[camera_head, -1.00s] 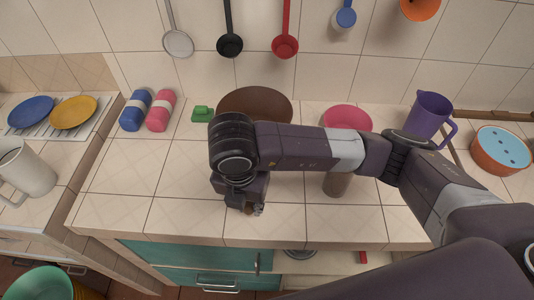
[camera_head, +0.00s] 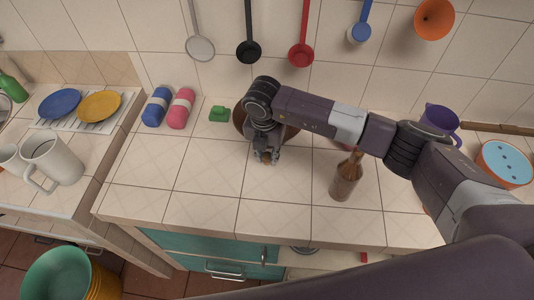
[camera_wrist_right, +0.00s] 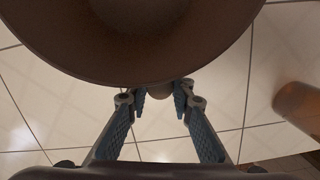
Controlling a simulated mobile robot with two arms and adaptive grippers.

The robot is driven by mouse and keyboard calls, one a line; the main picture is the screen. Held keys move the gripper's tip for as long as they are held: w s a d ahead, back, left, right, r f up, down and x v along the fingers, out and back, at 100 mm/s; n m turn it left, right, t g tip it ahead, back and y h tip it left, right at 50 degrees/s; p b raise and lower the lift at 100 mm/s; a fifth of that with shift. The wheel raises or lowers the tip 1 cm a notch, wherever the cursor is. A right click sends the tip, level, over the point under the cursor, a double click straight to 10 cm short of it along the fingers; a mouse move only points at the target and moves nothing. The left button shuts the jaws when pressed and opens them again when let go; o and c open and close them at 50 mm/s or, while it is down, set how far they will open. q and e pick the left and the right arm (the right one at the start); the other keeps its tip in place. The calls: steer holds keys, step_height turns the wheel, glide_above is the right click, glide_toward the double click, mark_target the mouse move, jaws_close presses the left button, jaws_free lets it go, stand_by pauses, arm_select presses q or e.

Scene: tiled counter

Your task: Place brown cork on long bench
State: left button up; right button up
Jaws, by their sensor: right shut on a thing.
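My right gripper (camera_head: 266,158) is shut on the small brown cork (camera_head: 265,160), which shows only as a bit of brown between the fingertips. In the right wrist view the cork (camera_wrist_right: 160,91) sits between the tips of the blue-padded fingers (camera_wrist_right: 159,103), partly hidden by the brown bowl's rim. The gripper is over the tiled counter (camera_head: 210,212), just in front of the bowl; whether the cork touches the tiles I cannot tell. I take this counter for the long bench. My left gripper is not in view.
The brown bowl (camera_head: 238,118) is right behind the gripper and fills the top of the wrist view (camera_wrist_right: 130,45). A brown bottle (camera_head: 346,176) stands upright to the right. Blue (camera_head: 157,106) and pink (camera_head: 180,108) rolls lie at the back left. The counter's front left is clear.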

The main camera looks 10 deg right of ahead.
mark_target(265, 160)
steer(key=shift+f, duration=0.6)
steer(key=o, duration=0.8)
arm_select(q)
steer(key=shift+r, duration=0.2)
arm_select(e)
steer(key=shift+r, duration=0.1)
steer(key=shift+r, duration=0.2)
steer(key=r+b, duration=0.1)
steer(key=r, duration=0.2)
steer(key=r+b, duration=0.2)
steer(key=r, duration=0.2)
steer(key=s+r+b, duration=0.1)
steer(key=r, duration=0.2)
steer(key=shift+a+r, duration=0.15)
steer(key=shift+a, duration=0.15)
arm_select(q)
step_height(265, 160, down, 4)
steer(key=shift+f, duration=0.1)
arm_select(e)
steer(key=shift+s+r, duration=0.15)
steer(key=shift+r, duration=0.55)
